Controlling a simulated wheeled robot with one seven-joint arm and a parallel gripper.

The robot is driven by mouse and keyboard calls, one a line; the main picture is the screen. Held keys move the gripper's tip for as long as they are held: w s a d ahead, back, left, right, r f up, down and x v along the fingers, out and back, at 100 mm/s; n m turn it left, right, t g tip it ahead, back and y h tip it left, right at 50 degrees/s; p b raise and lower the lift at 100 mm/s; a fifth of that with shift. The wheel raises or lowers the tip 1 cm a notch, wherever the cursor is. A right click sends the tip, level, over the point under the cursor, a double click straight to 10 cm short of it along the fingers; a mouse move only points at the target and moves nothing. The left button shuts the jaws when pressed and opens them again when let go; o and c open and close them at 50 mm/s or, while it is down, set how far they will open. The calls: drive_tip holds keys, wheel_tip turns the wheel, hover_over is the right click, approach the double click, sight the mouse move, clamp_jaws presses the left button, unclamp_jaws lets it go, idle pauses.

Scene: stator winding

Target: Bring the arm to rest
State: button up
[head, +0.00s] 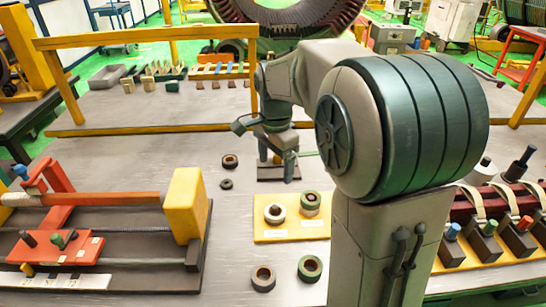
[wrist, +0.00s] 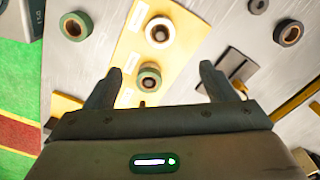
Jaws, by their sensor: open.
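My gripper (head: 285,158) hangs over the workbench near a small dark block in the head view, its fingers pointing down. In the wrist view my gripper (wrist: 157,78) is open, its two fingers wide apart with nothing held between them. Beyond and between the fingers lies a yellow board (wrist: 125,48) with a white roll (wrist: 160,32) and a green roll (wrist: 148,75) on it. The same yellow board (head: 292,237) shows in the head view, below my gripper. My arm covers part of the bench to the right.
A red and yellow clamp fixture (head: 100,215) stands at left. Loose rolls lie on the bench, one dark (head: 263,278) and one green (head: 310,268). A yellow rail frame (head: 150,40) crosses the back. A rack with coloured-top blocks (head: 485,240) stands at right.

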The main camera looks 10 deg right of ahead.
drive_tip(key=s+f+n+t, duration=0.2)
drive_tip(key=s+n+t, duration=0.1)
drive_tip(key=s+n, duration=1)
drive_tip(key=s, duration=0.6)
drive_tip(key=shift+n, duration=0.3)
